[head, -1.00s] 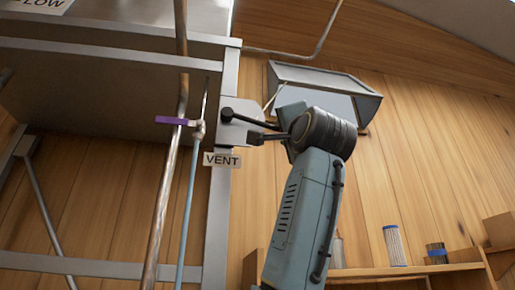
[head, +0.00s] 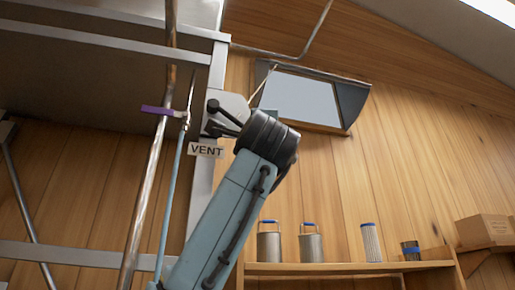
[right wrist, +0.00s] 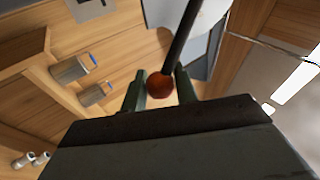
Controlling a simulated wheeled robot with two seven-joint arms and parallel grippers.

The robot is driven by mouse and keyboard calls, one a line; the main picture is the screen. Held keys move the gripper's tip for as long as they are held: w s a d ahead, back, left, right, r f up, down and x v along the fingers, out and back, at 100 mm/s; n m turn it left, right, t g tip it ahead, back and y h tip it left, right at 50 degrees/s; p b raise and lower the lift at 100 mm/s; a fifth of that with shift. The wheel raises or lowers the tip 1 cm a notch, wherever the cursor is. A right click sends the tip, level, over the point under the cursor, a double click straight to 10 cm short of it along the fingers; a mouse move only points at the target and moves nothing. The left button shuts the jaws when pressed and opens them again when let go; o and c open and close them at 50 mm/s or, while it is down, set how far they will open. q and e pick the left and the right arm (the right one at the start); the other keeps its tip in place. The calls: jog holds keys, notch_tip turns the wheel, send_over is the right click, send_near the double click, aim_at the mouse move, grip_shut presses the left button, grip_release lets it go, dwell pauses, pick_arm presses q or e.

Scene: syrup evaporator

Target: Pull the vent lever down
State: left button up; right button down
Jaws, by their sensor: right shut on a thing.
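The vent lever (head: 229,117) is a dark rod on a pale plate (head: 236,103) at the metal post, above the VENT label (head: 206,150). From its round black end at the plate, it slopes down to the right toward my right wrist. In the right wrist view its reddish-brown ball knob (right wrist: 159,88) sits between the two fingers of my right gripper (right wrist: 160,73), which is shut on it. In the head view the knob is hidden by my right gripper and wrist. My left gripper is not in view.
Left of the plate are a vertical pipe (head: 148,200) and a purple-handled valve (head: 155,110). A grey framed box (head: 301,97) is on the wooden wall behind my wrist. A shelf (head: 345,268) at lower right holds canisters (head: 311,246) and filters (head: 371,243). A cardboard box (head: 484,229) is far right.

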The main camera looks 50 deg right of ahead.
jog(key=c, duration=1.1)
grip_release()
jog(key=shift+s+d, duration=0.1)
jog(key=b+v, duration=0.4)
jog(key=v, duration=0.9)
jog(key=shift+f, duration=0.1)
